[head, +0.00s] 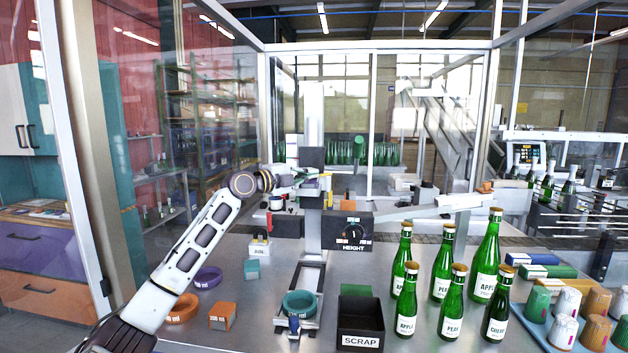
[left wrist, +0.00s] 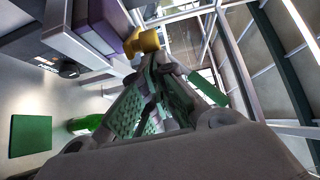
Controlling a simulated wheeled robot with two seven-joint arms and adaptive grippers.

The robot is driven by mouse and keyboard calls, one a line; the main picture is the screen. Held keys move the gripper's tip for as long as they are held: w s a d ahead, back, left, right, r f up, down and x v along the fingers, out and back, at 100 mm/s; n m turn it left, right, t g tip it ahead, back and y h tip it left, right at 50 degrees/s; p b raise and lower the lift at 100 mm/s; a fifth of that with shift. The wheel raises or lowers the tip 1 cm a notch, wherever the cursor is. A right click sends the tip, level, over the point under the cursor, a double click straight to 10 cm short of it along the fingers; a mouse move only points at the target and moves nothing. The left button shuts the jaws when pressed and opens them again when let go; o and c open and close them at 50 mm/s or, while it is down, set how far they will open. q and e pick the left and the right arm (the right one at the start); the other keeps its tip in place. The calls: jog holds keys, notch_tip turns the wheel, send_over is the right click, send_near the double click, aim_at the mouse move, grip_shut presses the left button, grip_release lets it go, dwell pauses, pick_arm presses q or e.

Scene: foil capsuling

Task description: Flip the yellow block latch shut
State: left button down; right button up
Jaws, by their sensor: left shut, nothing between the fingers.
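The yellow block latch (head: 325,182) is on the upright post of the capsuling machine, above the HEIGHT dial box. It is small and partly hidden by my left gripper in the head view. In the left wrist view the yellow block (left wrist: 143,42) sits just beyond the fingertips, beside a grey and purple bar. My left gripper (head: 309,178) reaches in from the left at the latch's height. Its fingers (left wrist: 157,62) are shut and empty, close to the yellow block. I cannot tell whether they touch it. My right gripper is not in view.
The HEIGHT dial box (head: 353,231) is on the post's right. Below are a teal ring (head: 299,304) on the machine base and a black SCRAP bin (head: 360,325). Several green bottles (head: 442,268) stand at right. Purple (head: 208,278) and orange rings (head: 182,309) lie at left.

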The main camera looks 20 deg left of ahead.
pick_arm(q)
jog(key=a+m+g+h, duration=0.1)
jog(key=w+a+m+h, duration=0.1)
jog(key=a, duration=0.1)
jog(key=w+a+m+g+h+b, duration=0.1)
jog(key=a+h, duration=0.1)
jog(key=shift+w+a+g, duration=0.15)
jog(key=shift+a+g, duration=0.1)
jog(key=shift+g, duration=0.05)
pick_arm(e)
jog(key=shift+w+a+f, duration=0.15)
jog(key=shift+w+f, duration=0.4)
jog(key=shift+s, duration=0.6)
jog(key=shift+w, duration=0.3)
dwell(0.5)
pick_arm(q)
jog(key=shift+a, duration=0.1)
jog(key=v, duration=1.2)
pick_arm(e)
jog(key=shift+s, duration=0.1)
